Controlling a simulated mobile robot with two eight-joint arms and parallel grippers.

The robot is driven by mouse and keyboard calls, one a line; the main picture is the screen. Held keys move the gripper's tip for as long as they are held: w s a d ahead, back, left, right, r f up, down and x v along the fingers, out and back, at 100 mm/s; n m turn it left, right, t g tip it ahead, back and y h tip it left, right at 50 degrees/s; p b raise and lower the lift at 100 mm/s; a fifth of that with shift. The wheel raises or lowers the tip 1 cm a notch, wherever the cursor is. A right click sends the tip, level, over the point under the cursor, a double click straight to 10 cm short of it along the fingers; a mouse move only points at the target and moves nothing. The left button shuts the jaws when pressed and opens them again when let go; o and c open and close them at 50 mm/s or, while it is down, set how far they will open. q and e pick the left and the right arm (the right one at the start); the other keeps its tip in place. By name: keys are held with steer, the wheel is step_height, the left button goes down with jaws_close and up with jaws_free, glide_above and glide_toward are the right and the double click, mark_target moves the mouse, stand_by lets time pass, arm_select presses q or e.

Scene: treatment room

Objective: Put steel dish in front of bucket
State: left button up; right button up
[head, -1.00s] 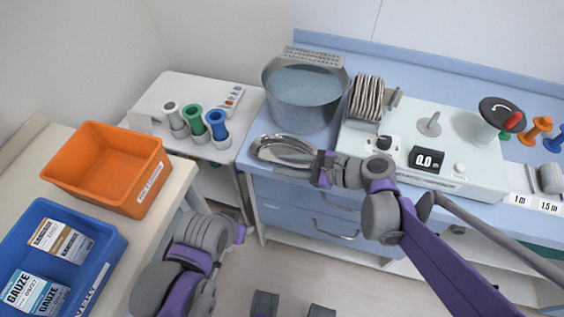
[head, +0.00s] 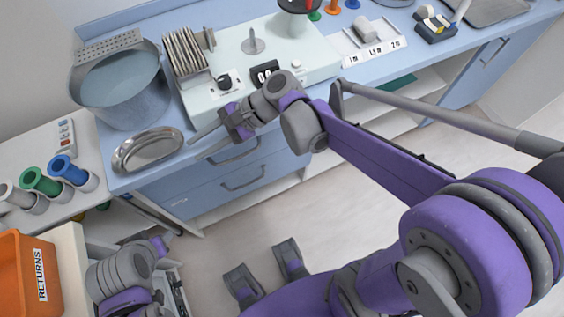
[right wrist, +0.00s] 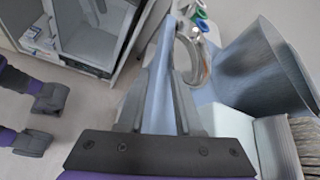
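The steel dish (head: 149,151), a shallow oval, lies on the blue counter in front of the large grey bucket (head: 122,97), near the counter's front edge. Both also show in the right wrist view, the dish (right wrist: 204,66) partly behind a finger and the bucket (right wrist: 262,75) to its right. My right gripper (head: 194,149) is open and empty, just right of the dish and apart from it, with its fingers pointing at it. My left gripper (head: 160,243) is low at the left; its fingers cannot be made out.
A pale device (head: 225,85) with a rack of plates (head: 186,52) stands right of the bucket. Green (head: 40,182) and blue (head: 68,170) spools stand on the white side table at left. An orange bin (head: 22,270) is at lower left.

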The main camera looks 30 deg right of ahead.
steer(key=s+d+f+n+t+h, duration=0.1)
steer(key=s+d+f+n+h, duration=0.3)
steer(key=s+d+n+h, duration=0.2)
steer(key=s+d+f+n+t+h, duration=0.1)
steer(key=s+d+f+n+h, duration=0.4)
steer(key=d+n, duration=0.3)
steer(key=s+d+h, duration=0.1)
steer(key=d, duration=0.2)
steer(key=shift+s+n+t, duration=0.25)
steer(key=shift+n+t, duration=0.05)
